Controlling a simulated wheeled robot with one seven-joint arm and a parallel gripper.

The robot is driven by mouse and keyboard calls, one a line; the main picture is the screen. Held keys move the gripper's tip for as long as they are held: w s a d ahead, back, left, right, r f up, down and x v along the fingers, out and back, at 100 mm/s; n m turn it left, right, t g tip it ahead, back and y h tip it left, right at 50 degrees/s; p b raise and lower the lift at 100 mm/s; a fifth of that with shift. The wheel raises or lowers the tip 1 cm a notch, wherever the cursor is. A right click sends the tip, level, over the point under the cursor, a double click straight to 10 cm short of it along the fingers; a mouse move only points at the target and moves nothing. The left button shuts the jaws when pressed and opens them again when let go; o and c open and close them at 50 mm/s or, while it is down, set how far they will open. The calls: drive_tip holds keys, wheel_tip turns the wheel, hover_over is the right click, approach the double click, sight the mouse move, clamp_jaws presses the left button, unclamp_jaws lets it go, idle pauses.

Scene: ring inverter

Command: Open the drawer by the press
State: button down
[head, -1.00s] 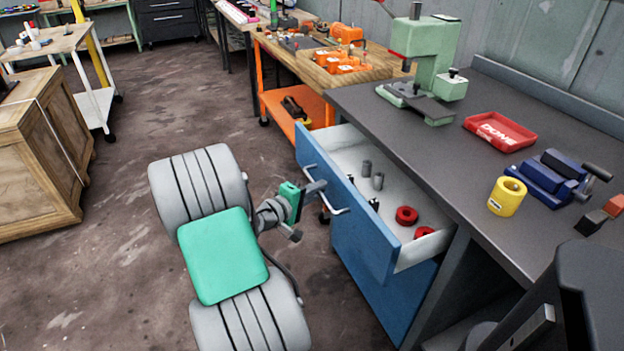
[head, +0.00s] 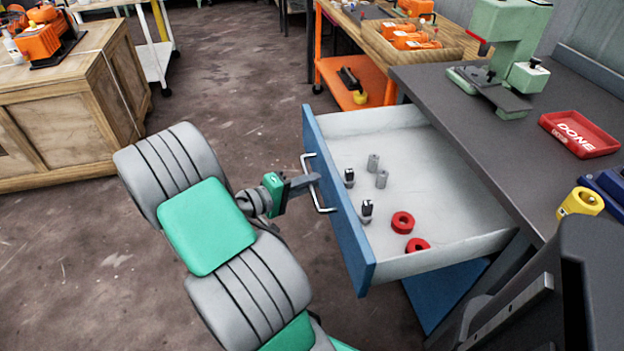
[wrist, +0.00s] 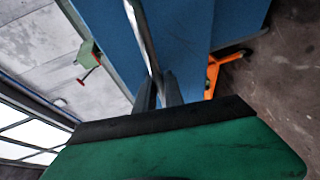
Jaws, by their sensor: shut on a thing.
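The blue-fronted drawer (head: 338,205) under the dark bench stands well out, and its white inside shows. Its silver bar handle (head: 318,185) is on the front face. My gripper (head: 312,181) is shut on the handle from the left. In the wrist view, the two fingers of my gripper (wrist: 158,90) close around the handle bar (wrist: 142,40) in front of the blue face. The green press (head: 505,60) stands on the bench above and behind the drawer.
In the drawer lie red rings (head: 402,222) and several small grey and black parts. A red DONE tray (head: 580,134) and a yellow cylinder (head: 580,203) are on the bench. An orange trolley (head: 355,80) stands behind. Open floor lies to the left of the drawer.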

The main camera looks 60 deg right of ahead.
drive_tip(key=c, duration=1.5)
unclamp_jaws()
drive_tip(key=shift+o, duration=0.2)
drive_tip(key=p+v, duration=0.5)
drive_tip(key=v, duration=0.2)
drive_tip(key=shift+a, duration=0.35)
drive_tip(key=shift+w, duration=0.15)
